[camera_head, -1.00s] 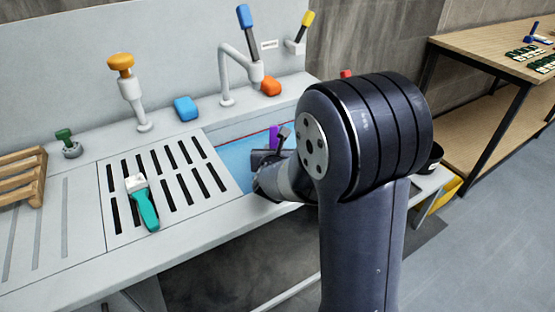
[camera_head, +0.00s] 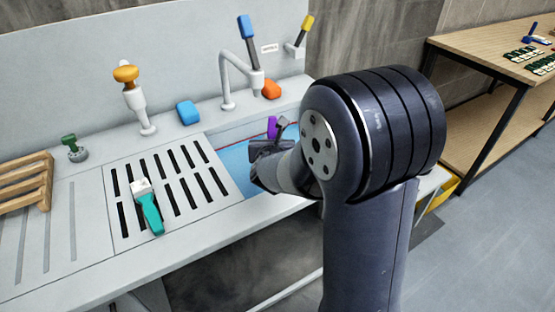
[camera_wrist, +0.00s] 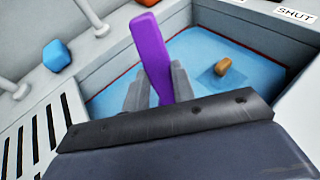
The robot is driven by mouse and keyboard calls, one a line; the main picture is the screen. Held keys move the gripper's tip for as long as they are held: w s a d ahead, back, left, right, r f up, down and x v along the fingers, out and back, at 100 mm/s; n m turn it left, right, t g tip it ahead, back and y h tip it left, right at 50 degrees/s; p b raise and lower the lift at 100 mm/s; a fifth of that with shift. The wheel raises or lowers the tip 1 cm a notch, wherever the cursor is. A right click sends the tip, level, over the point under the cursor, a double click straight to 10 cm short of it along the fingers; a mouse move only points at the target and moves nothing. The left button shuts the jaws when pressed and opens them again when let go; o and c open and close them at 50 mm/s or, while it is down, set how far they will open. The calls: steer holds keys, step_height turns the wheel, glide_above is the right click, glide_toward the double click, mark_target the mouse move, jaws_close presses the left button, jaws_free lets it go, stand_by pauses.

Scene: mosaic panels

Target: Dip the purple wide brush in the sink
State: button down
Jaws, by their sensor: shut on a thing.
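The purple brush shows as a purple handle (camera_head: 272,127) at the sink in the head view, and in the wrist view the handle (camera_wrist: 151,52) rises between the grey fingers. My gripper (camera_wrist: 158,82) is shut on it; in the head view the gripper (camera_head: 278,138) is over the sink, partly behind my own arm. The brush's bristle end is hidden behind the gripper. The sink (camera_head: 236,165) is a blue basin set in the grey counter, and it fills much of the wrist view (camera_wrist: 200,45). I cannot tell whether the bristles touch the water.
A small orange-brown thing (camera_wrist: 222,66) is in the basin. A faucet (camera_head: 227,85), a blue block (camera_head: 188,112) and an orange block (camera_head: 271,89) stand behind it. A teal brush (camera_head: 148,207) lies on the slotted drainboard (camera_head: 130,228) at left.

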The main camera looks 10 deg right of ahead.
step_height(320, 180, up, 11)
steer(key=p, duration=0.8)
stand_by(0.7)
